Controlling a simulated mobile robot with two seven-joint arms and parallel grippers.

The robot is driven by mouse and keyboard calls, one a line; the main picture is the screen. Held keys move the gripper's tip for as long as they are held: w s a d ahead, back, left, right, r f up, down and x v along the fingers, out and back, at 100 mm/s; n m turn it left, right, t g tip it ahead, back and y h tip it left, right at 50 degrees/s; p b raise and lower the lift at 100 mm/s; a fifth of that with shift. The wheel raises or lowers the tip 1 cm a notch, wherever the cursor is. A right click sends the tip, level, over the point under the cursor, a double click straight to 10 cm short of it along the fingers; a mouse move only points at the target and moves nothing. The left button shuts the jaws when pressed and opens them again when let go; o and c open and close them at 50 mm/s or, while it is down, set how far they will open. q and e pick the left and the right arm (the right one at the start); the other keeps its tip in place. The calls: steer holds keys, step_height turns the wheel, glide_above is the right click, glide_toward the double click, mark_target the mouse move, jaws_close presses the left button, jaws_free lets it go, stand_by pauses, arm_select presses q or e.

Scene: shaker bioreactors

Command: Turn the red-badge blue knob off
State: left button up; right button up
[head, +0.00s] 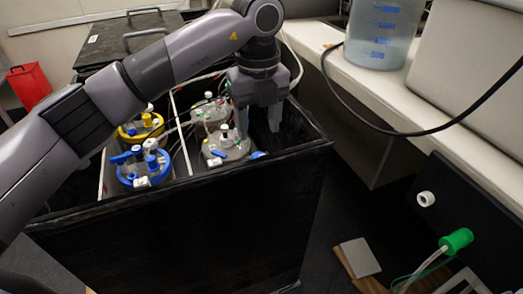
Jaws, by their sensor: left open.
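My left gripper (258,125) reaches down over the near right part of the black box (190,215), its two fingers apart with nothing seen between them. Just left of and below its fingers stands a grey-lidded vessel (224,152) with small blue parts on top. Another small blue piece (258,155) shows below the fingers, near the box's front wall. Which blue part is the knob with the red badge cannot be told; the badge is too small to make out. My right gripper is not in view.
A blue-ringed vessel (146,170), a yellow-ringed vessel (141,128) and another grey-lidded vessel (208,112) crowd the box, with tubes between them. A white bench (400,95) with a clear container (384,35) runs along the right. A red object (29,84) stands far left.

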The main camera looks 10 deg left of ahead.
mark_target(258, 155)
arm_select(q)
step_height(258, 155, down, 7)
steer(key=shift+s+r+b, duration=0.1)
steer(key=shift+b, duration=0.35)
steer(key=c, duration=1.1)
